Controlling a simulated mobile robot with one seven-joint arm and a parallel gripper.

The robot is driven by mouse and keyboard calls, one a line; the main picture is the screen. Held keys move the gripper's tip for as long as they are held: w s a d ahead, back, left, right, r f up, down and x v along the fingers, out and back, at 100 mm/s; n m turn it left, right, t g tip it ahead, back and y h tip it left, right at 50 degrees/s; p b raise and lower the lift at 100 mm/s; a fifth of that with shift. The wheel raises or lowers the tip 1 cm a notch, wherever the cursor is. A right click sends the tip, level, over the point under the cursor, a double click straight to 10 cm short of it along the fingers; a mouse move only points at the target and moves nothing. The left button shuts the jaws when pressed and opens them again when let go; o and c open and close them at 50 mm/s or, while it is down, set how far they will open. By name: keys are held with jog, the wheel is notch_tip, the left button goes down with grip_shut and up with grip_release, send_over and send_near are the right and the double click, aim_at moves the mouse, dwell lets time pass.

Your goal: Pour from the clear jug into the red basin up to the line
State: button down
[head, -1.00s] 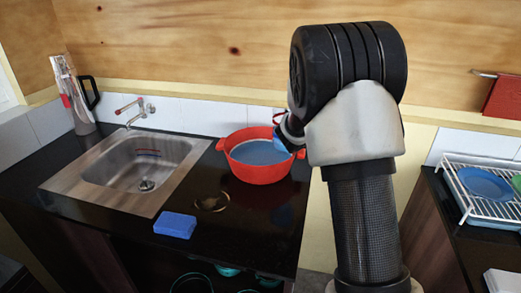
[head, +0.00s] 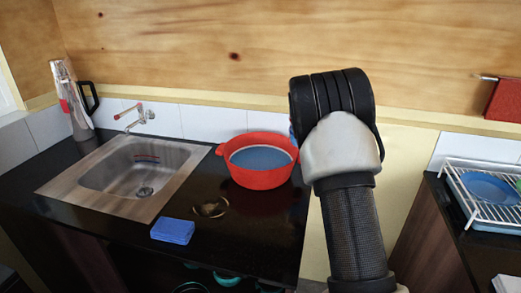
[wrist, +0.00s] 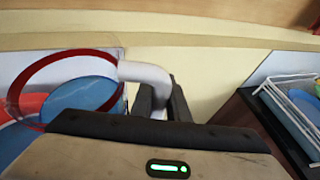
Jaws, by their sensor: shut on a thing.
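The red basin (head: 258,178) stands on the dark counter right of the sink. It holds blue liquid, with a paler band of inner wall above the surface; I cannot make out a separate line. The clear jug (wrist: 119,103) has a red rim, a white handle and blue liquid inside. My gripper (wrist: 163,98) is shut on the jug's handle. In the wrist view the basin (wrist: 32,104) shows behind the jug at left. In the head view my arm hides the gripper and nearly all the jug, right of the basin. The jug's exact tilt is unclear.
A sink (head: 140,168) with a red-handled tap is left of the basin. A blue sponge (head: 173,231) and a round brass-coloured item (head: 210,207) lie in front. A dish rack (head: 490,200) stands on the right counter, across a gap.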

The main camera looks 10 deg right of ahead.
jog(key=a+r+n+h+p, duration=0.1)
jog(key=r, duration=0.1)
jog(key=a+r+n+t+h+p, duration=0.1)
jog(key=a+r+n, duration=0.1)
jog(key=r, duration=0.1)
jog(key=a+r+n+t+h+p, duration=0.1)
jog(key=a+r+h+p, duration=0.1)
jog(key=shift+w+a+r+n, duration=0.2)
jog(key=shift+w+n, duration=0.1)
jog(key=shift+w, duration=0.1)
dwell(0.4)
jog(key=shift+w+a+r+n+t+h+b, duration=0.1)
jog(key=shift+a+r+n+t+h+b, duration=0.2)
jog(key=shift+a+r+n+t, duration=0.35)
jog(key=shift+a+r+n+t+h+b, duration=0.2)
jog(key=shift+a+n+h, duration=0.25)
jog(key=shift+n, duration=0.4)
dwell(1.1)
jog(key=shift+w+a+f+n+t+b, duration=0.1)
jog(key=shift+a+f+n+t+b, duration=0.45)
jog(key=shift+a+n+b, duration=0.2)
dwell(0.8)
jog(key=shift+w+a+r+n+t+b, duration=0.1)
jog(key=shift+a+n+t+b, duration=0.25)
jog(key=shift+a+n+t, duration=0.35)
dwell(1.7)
